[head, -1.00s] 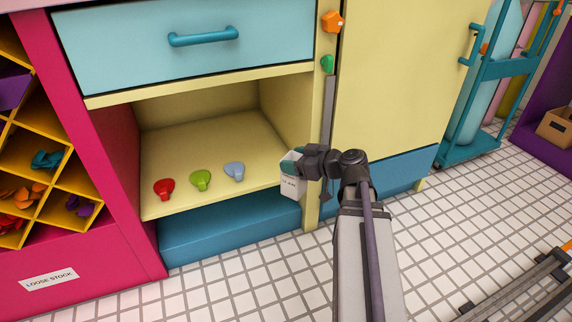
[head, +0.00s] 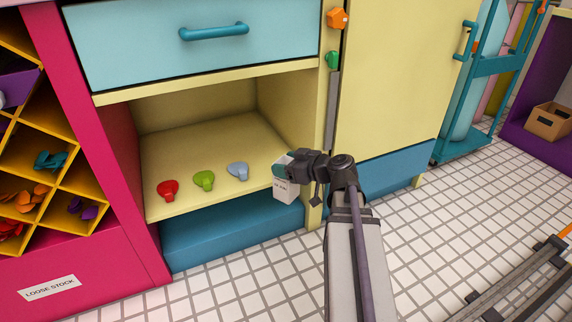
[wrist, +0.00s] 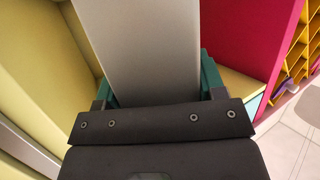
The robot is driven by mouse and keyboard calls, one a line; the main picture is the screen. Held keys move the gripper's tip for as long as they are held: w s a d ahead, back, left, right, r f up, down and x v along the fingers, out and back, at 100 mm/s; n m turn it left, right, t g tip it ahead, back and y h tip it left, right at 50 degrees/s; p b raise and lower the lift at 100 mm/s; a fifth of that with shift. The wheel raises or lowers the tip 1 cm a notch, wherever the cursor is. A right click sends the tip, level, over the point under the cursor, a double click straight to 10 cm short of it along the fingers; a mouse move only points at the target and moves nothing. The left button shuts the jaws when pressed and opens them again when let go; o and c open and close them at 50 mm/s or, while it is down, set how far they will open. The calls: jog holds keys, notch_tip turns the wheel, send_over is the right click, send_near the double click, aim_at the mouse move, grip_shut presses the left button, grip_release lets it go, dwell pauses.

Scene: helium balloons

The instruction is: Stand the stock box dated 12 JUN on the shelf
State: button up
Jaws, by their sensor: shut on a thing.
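A red (head: 168,189), a green (head: 204,180) and a light blue (head: 238,171) small item lie along the shelf's front. The shelf behind them is clear. A teal drawer (head: 190,45) is above, a blue plinth (head: 230,235) below, a yellow door (head: 400,80) right.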

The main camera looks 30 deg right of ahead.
jog(key=w+d, duration=0.2)
jog(key=w, duration=2.4)
jog(key=shift+d, duration=0.2)
jog(key=shift+f, duration=0.1)
jog(key=shift+f+b, duration=0.35)
jog(key=shift+b, duration=0.1)
jog(key=shift+f+b, duration=0.3)
jog(key=o, duration=1.3)
jog(key=shift+s+r, duration=0.1)
